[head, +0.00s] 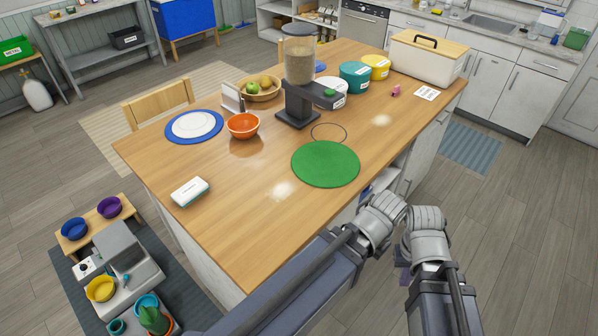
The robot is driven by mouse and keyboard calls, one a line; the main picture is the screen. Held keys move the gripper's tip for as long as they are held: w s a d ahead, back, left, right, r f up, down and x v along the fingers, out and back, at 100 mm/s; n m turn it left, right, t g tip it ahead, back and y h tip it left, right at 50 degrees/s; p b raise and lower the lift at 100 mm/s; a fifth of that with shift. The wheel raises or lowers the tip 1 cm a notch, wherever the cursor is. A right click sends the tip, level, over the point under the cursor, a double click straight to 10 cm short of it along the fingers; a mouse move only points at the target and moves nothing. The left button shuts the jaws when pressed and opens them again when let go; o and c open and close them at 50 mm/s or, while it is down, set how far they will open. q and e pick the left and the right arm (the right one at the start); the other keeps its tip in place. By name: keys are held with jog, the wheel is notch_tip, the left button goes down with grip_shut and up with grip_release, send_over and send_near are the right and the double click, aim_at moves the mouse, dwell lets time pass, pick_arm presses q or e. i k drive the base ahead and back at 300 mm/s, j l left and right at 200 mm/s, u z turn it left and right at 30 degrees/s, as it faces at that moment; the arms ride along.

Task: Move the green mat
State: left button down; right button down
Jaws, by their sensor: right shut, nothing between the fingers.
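The green mat (326,164) is a round, flat disc lying on the wooden table (230,205), near its front right edge. A thin dark ring outline (329,132) lies on the table just behind it. My right gripper (403,277) is low beside the table's front side, apart from the mat, mostly hidden by its own arm. It is shut and empty. My left arm reaches in along the table's front edge, close to the mat but not visibly touching it; its fingers are hidden.
Behind the mat stands a food dispenser (299,75). An orange bowl (243,126), a blue mat (178,128) with a white plate (195,125), and a white box (190,192) are left. Canisters and a bread bin (425,60) are at the back right. The table's front left is clear.

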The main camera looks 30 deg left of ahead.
aim_at(323, 163)
jog(key=i+l, duration=0.15)
jog(key=i, duration=0.2)
jog(key=i+l, duration=0.2)
jog(key=i, duration=0.15)
jog(key=u, duration=2.65)
